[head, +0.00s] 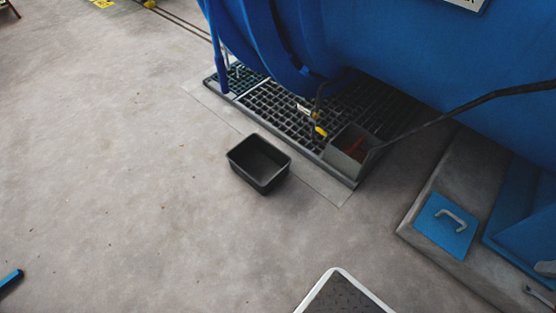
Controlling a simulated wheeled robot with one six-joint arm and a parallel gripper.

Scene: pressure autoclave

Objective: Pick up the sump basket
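A square, grey, box-like thing (340,161) sits at the near right corner of the floor grating, below the blue vessel. Something dark red lies inside it. It looks like the sump basket or the sump opening that holds it; I cannot tell which from this view. A dark line or cable passes by its right edge. My gripper is not in view.
An empty black tub (258,178) stands on the concrete beside the grating (278,107). The blue vessel (410,55) overhangs the grating. A yellow-marked fitting (320,131) hangs near the box. A blue plate with a handle (440,232) lies right. Open floor spreads left.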

